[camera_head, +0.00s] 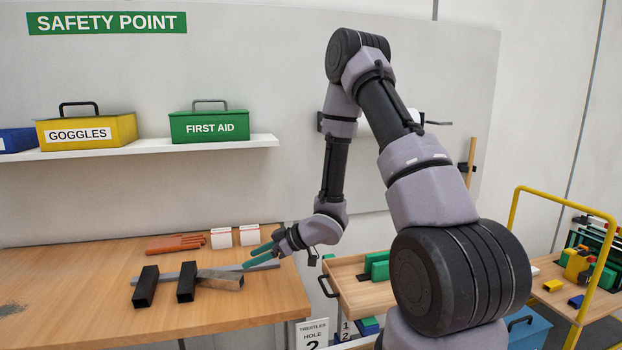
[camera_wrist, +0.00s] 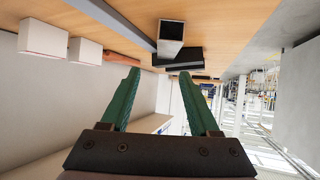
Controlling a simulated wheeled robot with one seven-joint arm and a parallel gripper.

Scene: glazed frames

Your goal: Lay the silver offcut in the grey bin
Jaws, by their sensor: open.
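The silver offcut (camera_head: 220,279), a short square tube with a dull metallic face, lies on the wooden bench at the end of a row of pieces. In the wrist view the offcut (camera_wrist: 171,31) shows its dark open end beyond my fingers. My gripper (camera_head: 260,256) is open and empty, its two green fingers just right of and above the offcut in the picture. In the wrist view the gap between the fingertips (camera_wrist: 158,77) is clear, with no contact on the offcut visible. I cannot make out a grey bin in either view.
Two black tubes (camera_head: 146,287) (camera_head: 186,282) and a long grey bar (camera_head: 165,276) lie beside the offcut. A wooden-topped cart (camera_head: 362,296) with green blocks stands right of the bench (camera_head: 90,325).

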